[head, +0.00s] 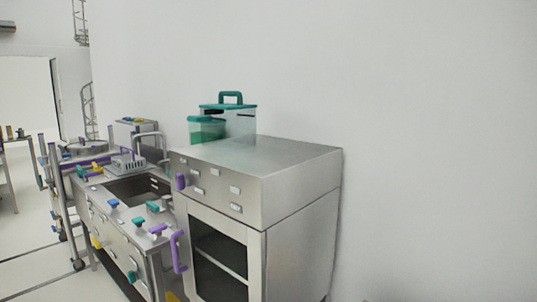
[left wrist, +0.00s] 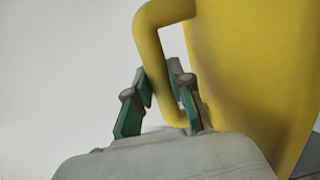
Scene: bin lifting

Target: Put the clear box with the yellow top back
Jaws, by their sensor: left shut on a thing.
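My left gripper (left wrist: 159,82) is shut on a yellow handle (left wrist: 154,52) in the left wrist view, with a green-padded finger on each side of it. The handle joins a large smooth yellow surface (left wrist: 250,70) that fills the right of that view. No clear box wall shows there, so I cannot tell whether this is the yellow top. The head view shows no clear box with a yellow top. My right gripper is in neither view.
Two clear boxes with teal tops, a taller one (head: 240,123) and a smaller one (head: 206,131), stand on a steel cabinet (head: 290,156). The cabinet top's front and right are clear. A sink counter (head: 110,218) with coloured knobs stands to the left.

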